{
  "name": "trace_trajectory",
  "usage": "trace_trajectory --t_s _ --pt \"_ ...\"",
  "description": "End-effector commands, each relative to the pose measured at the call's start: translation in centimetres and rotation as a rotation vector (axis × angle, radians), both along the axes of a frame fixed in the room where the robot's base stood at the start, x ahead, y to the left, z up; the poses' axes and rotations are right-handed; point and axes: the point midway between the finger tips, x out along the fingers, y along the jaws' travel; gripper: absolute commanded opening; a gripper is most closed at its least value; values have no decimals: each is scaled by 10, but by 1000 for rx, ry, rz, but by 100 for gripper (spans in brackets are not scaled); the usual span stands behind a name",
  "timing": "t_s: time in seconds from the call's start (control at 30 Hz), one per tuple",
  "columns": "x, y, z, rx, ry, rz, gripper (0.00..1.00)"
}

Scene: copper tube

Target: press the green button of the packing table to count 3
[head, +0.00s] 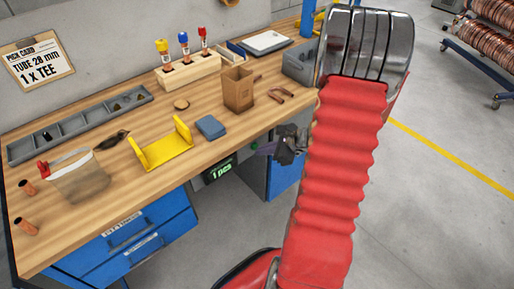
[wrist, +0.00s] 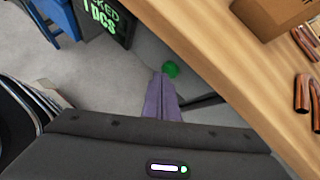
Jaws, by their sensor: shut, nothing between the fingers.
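The green button (wrist: 170,69) shows in the wrist view as a round green knob below the edge of the packing table (wrist: 215,50). My gripper (wrist: 162,78) has its purple fingers shut together and empty. The fingertips appear just below the button in the picture; I cannot tell whether they touch it. In the head view my gripper (head: 266,148) is at the table's front edge, partly hidden by my red arm. The counter display (wrist: 104,18) under the table is cut off in the wrist view; in the head view the display (head: 220,168) reads 1 pcs.
On the table stand a cardboard box (head: 239,89), a yellow holder (head: 162,145), copper bends (head: 275,94) and a clear bag (head: 78,177). Blue drawers (head: 125,235) hang below the left part. The floor right of the table is open up to a rack of copper coils (head: 490,35).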

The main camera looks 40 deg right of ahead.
Motion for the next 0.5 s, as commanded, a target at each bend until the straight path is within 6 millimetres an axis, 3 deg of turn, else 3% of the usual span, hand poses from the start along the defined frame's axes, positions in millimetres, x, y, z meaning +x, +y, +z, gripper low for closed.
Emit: trace_trajectory --t_s 0.5 --pt "-14 0 0 0 0 0 0"
